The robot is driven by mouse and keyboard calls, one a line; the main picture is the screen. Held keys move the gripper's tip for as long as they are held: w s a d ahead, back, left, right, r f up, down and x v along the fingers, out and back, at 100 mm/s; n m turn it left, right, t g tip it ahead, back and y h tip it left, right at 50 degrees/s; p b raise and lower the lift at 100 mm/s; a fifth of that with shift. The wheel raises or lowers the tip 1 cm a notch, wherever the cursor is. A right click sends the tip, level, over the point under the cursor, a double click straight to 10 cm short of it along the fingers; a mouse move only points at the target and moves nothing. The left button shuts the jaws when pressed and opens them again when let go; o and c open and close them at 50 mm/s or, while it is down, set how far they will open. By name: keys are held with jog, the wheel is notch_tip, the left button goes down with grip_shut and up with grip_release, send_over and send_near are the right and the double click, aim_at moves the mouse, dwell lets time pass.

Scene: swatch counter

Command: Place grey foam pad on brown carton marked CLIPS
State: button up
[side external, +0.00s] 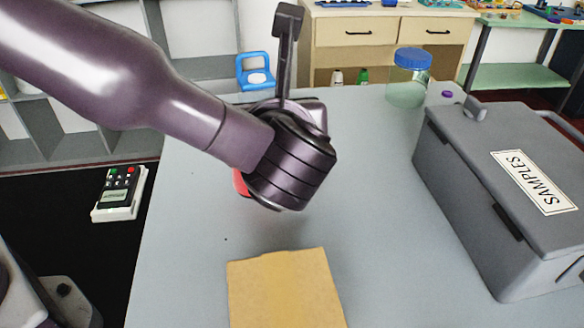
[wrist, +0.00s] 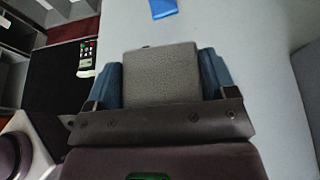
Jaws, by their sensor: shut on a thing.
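In the wrist view my gripper (wrist: 160,70) is shut on the grey foam pad (wrist: 160,78), with a blue finger against each side of it. In the side view my wrist hides the pad, and I cannot make out the fingers. A brown carton (side external: 285,292) lies on the grey counter at the bottom middle of the side view, in front of my wrist and cut off by the frame edge. No CLIPS marking shows on its visible face. The carton does not show in the wrist view.
A grey box marked SAMPLES (side external: 505,175) stands at the right. A blue-lidded jar (side external: 409,78) and a blue stand (side external: 256,72) are at the back. A red thing (side external: 240,183) is mostly hidden behind my wrist. The counter (side external: 385,215) between carton and box is clear.

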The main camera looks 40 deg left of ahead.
jog(key=w+a+r+m+t+h, duration=0.1)
jog(key=w+a+m+t+h, duration=0.2)
jog(key=a, duration=1.3)
jog(key=s+a+f+n+g+y, duration=0.25)
jog(key=s+n+g, duration=0.25)
jog(key=n+g, duration=0.25)
jog(key=s+a+f+n+g+y, duration=0.2)
jog(key=s+n+g+y, duration=0.25)
jog(key=n+g, duration=0.3)
jog(key=s+d+r+n+g+h, duration=0.1)
jog(key=s+d+n+g+h, duration=1)
jog(key=s+n, duration=0.1)
jog(key=s+d+r+n+t+h, duration=0.4)
jog(key=d+r+n+h, duration=0.7)
jog(key=d+n+h, duration=0.1)
send_over(289, 325)
jog(key=f, duration=0.8)
jog(key=shift+s+a+f, duration=0.25)
jog(key=shift+a+f, duration=0.05)
jog(key=shift+a, duration=0.05)
jog(key=shift+w+d+f, duration=0.2)
jog(key=shift+d+f, duration=0.1)
jog(key=shift+f, duration=1.75)
